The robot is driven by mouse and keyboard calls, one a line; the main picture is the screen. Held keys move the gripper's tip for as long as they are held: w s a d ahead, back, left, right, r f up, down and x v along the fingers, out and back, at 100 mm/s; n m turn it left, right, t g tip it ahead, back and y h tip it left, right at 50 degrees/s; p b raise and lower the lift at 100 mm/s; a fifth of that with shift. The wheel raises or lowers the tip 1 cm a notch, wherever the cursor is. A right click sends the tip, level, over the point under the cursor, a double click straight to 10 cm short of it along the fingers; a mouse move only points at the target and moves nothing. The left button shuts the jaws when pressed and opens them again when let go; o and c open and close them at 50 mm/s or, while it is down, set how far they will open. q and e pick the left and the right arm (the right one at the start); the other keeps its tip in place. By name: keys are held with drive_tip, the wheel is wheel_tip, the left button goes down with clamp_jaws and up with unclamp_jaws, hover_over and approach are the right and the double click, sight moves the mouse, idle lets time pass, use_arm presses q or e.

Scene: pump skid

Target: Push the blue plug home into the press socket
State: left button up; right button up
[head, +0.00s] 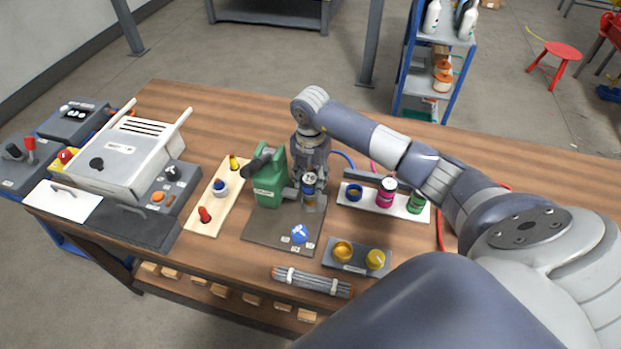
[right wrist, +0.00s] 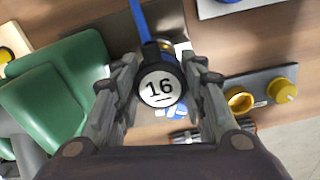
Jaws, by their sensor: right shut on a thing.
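My right gripper (head: 310,192) points down beside the green press (head: 268,187) on the dark base plate (head: 262,234). In the right wrist view its fingers (right wrist: 162,88) are shut on a dark round body with a white face marked 16, which I take to be the blue plug (right wrist: 160,86). A blue hose (right wrist: 139,18) runs up from behind it. A brass ring shows just past it, and in the head view a blue band shows between the fingers. The gripper and plug hide the socket, so I cannot tell how deep the plug sits. My left gripper is not in view.
A blue knob (head: 299,233) sits at the plate's front. A white rack (head: 408,211) with blue, magenta and green fittings stands to the right. A grey block with yellow caps (head: 342,251) and a cable bundle (head: 312,282) lie in front. A wooden board (head: 205,219) lies left.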

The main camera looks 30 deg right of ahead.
drive_tip(key=shift+f+b, duration=1.25)
drive_tip(key=shift+f, duration=0.55)
idle(0.4)
drive_tip(key=o, duration=1.2)
drive_tip(key=shift+o, duration=0.2)
wheel_tip(320, 180, up, 12)
drive_tip(key=shift+r, duration=0.1)
